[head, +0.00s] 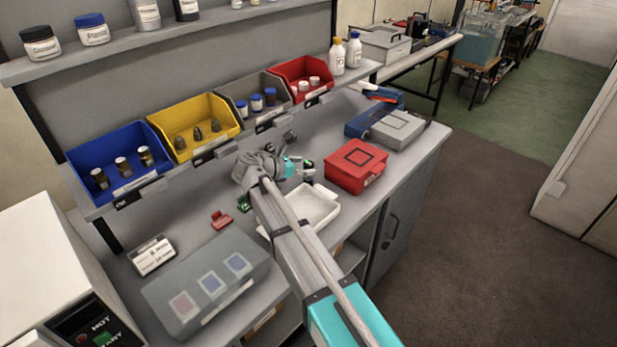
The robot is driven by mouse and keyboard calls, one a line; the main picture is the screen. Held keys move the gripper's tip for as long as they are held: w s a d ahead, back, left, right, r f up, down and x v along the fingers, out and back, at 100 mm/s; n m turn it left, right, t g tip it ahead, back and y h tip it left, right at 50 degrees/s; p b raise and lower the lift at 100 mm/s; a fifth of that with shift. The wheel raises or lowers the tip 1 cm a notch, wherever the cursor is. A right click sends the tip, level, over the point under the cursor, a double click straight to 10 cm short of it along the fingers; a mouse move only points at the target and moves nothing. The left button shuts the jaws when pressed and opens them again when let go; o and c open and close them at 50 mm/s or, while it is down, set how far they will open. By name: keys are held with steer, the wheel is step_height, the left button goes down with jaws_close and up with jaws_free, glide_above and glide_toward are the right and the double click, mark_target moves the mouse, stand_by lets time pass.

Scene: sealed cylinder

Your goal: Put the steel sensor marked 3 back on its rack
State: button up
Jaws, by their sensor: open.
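My arm reaches over the grey workbench from the lower right. Its wrist is in front of the bins, and my gripper (306,166) is small, dark and partly hidden by the wrist. It is open, and I see nothing held in it. I cannot make out a steel sensor marked 3 or a numbered rack. Small dark grey pieces (197,133) stand in the yellow bin (226,124), with no readable marks. A small red piece (221,220) and a small green piece (243,204) lie on the bench left of my arm.
A white tray (322,212) lies partly behind my arm. A red case (357,166) stands to its right. A grey box with coloured squares (178,268) and a white label block (152,255) are at left. Blue (85,160), grey (243,84) and red (284,68) bins line the back.

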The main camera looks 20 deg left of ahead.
steer(key=shift+x, duration=1)
jaws_close()
